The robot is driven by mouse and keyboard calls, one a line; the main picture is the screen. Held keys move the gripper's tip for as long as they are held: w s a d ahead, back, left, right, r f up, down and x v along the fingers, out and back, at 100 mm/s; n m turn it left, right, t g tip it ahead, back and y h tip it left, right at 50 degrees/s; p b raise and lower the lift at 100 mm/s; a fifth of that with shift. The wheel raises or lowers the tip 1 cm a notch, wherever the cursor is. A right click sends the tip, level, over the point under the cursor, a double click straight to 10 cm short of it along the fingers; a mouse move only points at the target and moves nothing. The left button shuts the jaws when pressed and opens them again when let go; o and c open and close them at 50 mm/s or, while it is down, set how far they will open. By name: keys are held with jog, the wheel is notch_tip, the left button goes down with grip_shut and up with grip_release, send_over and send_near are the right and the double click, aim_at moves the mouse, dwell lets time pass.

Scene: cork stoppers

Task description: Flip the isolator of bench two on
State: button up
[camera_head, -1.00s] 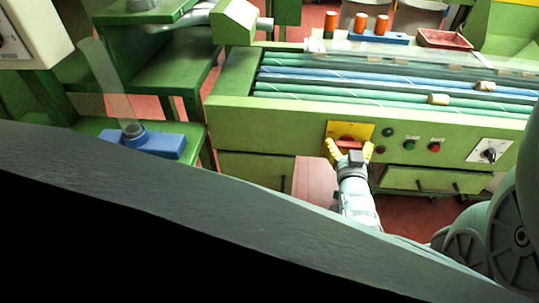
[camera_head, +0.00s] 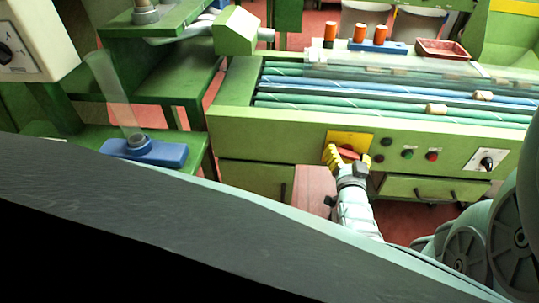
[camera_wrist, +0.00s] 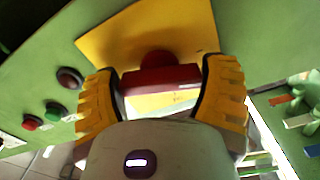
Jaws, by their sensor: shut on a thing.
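A red rotary handle (camera_head: 348,154) sits on a yellow plate (camera_head: 341,138) on the green bench's front panel. In the wrist view the red handle (camera_wrist: 160,79) lies between my yellow fingers, with the yellow plate (camera_wrist: 190,35) behind it. My gripper (camera_head: 347,158) is shut on the handle, which is seen tilted in the head view; it also shows in the wrist view (camera_wrist: 165,92). The fingers partly hide the handle's ends. No bench number is readable.
A dark button, a green button (camera_head: 407,154) and a red button (camera_head: 432,156) sit right of the plate. A white plate with a black knob (camera_head: 486,162) is farther right. Drawers are below; a lane of corks (camera_head: 437,109) is above. A blue fixture (camera_head: 150,152) stands left.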

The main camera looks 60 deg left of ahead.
jog(key=m+p, duration=0.1)
jog(key=m, duration=0.3)
jog(key=shift+r+m+p, duration=0.15)
jog(key=shift+m+p, duration=0.15)
jog(key=shift+m, duration=1.8)
jog(key=shift+s+m, duration=0.1)
jog(key=shift+m, duration=1.1)
jog(key=shift+f+m+b, duration=0.2)
jog(key=shift+m+b, duration=0.3)
jog(key=shift+m, duration=0.2)
jog(key=shift+m+b, duration=0.6)
jog(key=shift+m, duration=0.6)
